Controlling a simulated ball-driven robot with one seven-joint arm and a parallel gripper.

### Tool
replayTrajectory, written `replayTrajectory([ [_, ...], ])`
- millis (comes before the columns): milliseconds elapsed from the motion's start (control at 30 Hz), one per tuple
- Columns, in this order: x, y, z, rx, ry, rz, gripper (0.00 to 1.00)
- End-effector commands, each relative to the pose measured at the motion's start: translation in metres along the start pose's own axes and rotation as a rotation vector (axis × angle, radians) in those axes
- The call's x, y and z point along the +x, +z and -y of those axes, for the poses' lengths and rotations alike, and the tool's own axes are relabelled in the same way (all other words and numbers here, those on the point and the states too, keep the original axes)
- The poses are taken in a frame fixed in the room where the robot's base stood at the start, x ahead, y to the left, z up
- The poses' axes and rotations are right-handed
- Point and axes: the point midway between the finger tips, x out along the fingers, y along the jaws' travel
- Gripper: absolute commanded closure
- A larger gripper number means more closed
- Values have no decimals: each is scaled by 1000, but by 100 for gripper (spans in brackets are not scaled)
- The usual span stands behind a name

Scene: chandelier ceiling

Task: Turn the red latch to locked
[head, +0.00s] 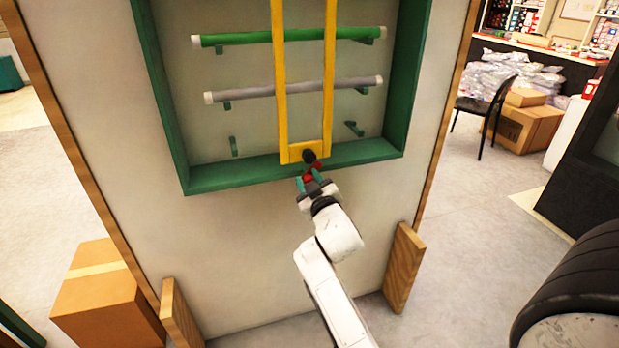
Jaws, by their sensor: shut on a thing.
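The red latch (316,165) is a small red piece at the lower end of a yellow frame (291,152), by the bottom rail of a green-framed wall case (235,174). A dark round knob (309,156) sits just above it. My gripper (308,181) has teal fingertips and is shut on the latch from below. The fingers and the dark knob hide part of the latch, so its exact angle is hard to tell. The yellow frame stands upright in front of the case.
Inside the case, a green tube (260,37) and a grey tube (250,92) lie on pegs; a lower pair of pegs (234,146) is bare. A cardboard box (100,300) stands at lower left. A black chair (484,112) and boxes (525,125) stand at right.

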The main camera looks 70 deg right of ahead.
Motion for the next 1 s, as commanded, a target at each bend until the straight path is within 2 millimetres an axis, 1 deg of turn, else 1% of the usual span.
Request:
replayTrajectory([
  [300,0,-1,1,-301,-2,1,93],
  [600,0,-1,2,-547,-2,0,93],
  [800,0,0,3,-661,-2,0,93],
  [1000,0,1,3,-725,-2,-1,93],
])
